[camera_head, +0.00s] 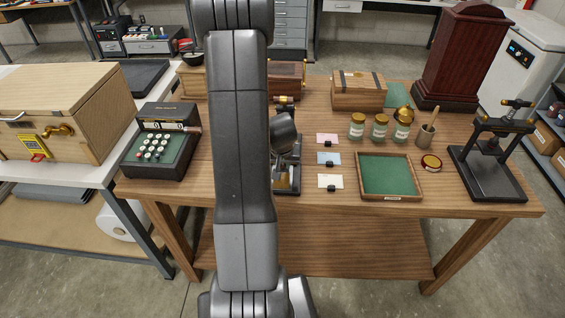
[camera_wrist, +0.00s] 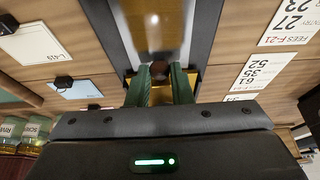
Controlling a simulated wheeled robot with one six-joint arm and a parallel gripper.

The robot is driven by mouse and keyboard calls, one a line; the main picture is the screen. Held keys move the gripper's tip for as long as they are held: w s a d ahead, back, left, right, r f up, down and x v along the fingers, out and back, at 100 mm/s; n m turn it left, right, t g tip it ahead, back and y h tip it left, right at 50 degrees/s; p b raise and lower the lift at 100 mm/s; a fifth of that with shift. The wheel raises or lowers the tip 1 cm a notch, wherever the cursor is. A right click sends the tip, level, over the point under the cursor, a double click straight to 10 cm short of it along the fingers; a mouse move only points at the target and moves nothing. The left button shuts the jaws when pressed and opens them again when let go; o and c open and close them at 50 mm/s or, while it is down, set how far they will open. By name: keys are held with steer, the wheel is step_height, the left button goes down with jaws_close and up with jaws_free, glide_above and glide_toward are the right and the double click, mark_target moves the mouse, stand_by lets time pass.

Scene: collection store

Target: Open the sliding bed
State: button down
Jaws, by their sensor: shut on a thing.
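In the wrist view, my gripper (camera_wrist: 160,82) has its green-padded fingers shut on a dark round knob (camera_wrist: 158,66). The knob sits at the near end of a shiny metal sliding bed (camera_wrist: 150,22), which runs away between dark side rails, with brass-coloured surface beside the fingers. In the head view, my arm hides most of this device (camera_head: 287,187); only a strip of its dark frame and metal shows to the right of the arm. How far the bed is slid out cannot be told.
Pink, blue and white cards (camera_head: 330,181) lie right of the device, beside a green-lined tray (camera_head: 390,196) and several jars (camera_head: 379,128). A keyed machine (camera_head: 160,145) stands at left, a black press (camera_head: 494,160) at right. Printed number cards (camera_wrist: 262,72) lie close by in the wrist view.

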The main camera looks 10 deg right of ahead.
steer(key=shift+s+a+f+b, duration=0.2)
steer(key=shift+s+b, duration=0.3)
steer(key=shift+b, duration=0.2)
steer(key=s+a+b, duration=0.1)
steer(key=s+b, duration=0.1)
steer(key=s, duration=0.1)
steer(key=s+a+b, duration=0.1)
steer(key=s+b, duration=0.1)
steer(key=s, duration=0.2)
steer(key=s+a+b, duration=0.1)
steer(key=s+b, duration=0.1)
steer(key=s, duration=0.1)
steer(key=shift+s+r, duration=0.15)
steer(key=shift+r, duration=0.1)
steer(key=c, duration=1.3)
jaws_free()
steer(key=p+v, duration=0.2)
steer(key=v, duration=1.1)
steer(key=shift+s+r, duration=0.25)
steer(key=shift+r, duration=0.05)
steer(key=shift+f, duration=0.1)
steer(key=b+x, duration=0.2)
steer(key=x, duration=1.1)
steer(key=shift+w+f, duration=0.2)
steer(key=shift+f, duration=0.05)
steer(key=shift+r, duration=0.1)
